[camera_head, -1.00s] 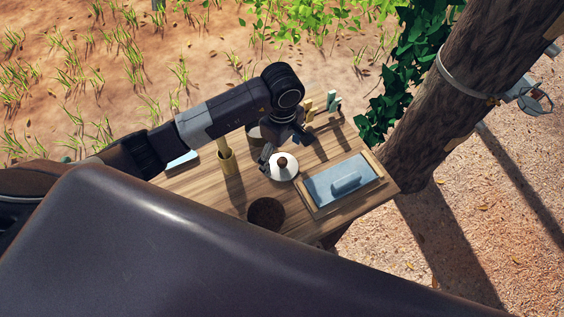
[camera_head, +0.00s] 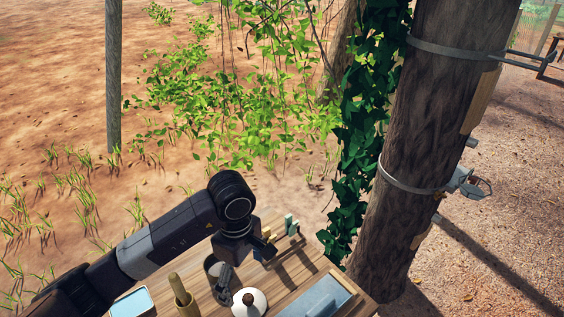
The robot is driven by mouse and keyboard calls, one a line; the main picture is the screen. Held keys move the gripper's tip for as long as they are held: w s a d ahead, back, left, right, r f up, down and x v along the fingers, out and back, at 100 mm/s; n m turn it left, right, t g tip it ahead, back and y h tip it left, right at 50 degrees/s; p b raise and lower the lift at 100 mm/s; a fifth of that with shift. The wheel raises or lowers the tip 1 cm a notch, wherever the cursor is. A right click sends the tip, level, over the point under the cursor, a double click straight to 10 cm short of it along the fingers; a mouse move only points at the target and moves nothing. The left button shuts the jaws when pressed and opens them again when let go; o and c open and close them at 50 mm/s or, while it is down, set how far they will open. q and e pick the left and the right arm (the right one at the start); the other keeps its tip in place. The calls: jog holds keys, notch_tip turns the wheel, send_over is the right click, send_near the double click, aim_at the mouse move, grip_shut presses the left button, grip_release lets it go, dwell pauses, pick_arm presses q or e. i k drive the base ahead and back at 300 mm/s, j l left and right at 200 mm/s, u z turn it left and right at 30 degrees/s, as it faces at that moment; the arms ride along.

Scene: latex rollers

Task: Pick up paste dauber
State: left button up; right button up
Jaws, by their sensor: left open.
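My left gripper (camera_head: 245,268) hangs over the wooden table (camera_head: 283,277) with its fingers spread and nothing seen between them. A wooden cup (camera_head: 186,308) at the left holds an upright tan stick (camera_head: 177,287). I cannot tell for sure which thing is the paste dauber. The gripper hides part of the table behind it. My right gripper is not in view.
A framed grey-blue slab (camera_head: 318,301) is at the right, a pale blue tray (camera_head: 131,303) at the left. The rack holds small green and yellow pieces (camera_head: 289,225). A trunk (camera_head: 425,130) stands close right.

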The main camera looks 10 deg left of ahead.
aim_at(174, 280)
jog(key=k+l, duration=0.25)
jog(key=k, duration=0.2)
jog(key=k+l, duration=0.25)
jog(key=k, duration=0.25)
jog(key=k+l, duration=0.2)
jog(key=k, duration=0.25)
